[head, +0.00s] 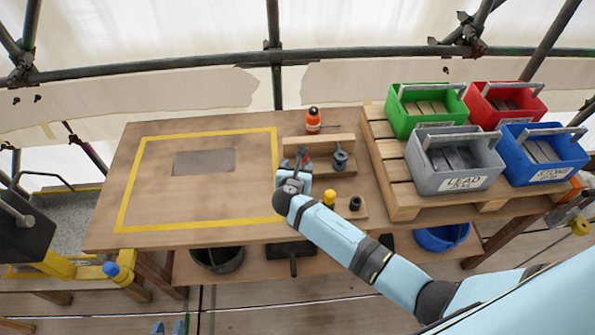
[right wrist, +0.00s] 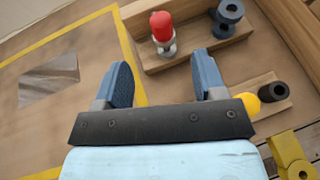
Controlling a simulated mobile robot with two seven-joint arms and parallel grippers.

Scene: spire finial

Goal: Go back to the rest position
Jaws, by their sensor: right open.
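My right arm reaches in from the lower right of the head view. Its gripper (head: 296,160) is over the workbench (head: 200,225), at the left end of a wooden rack (head: 330,148). In the right wrist view its two blue fingers (right wrist: 165,80) are apart with nothing between them. A red-topped piece (right wrist: 163,27) stands in the rack beyond the fingertips, apart from them. Two small blue tips (head: 168,328) at the bottom edge of the head view look like my left gripper; the rest of it is out of frame.
A dark spool (head: 340,158), a yellow-topped piece (head: 329,197) and an orange bottle (head: 313,120) stand near the gripper. Green (head: 428,110), red (head: 505,103), grey (head: 455,160) and blue (head: 545,155) crates sit on a pallet at right. The yellow-taped area holds only a grey plate (head: 204,162).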

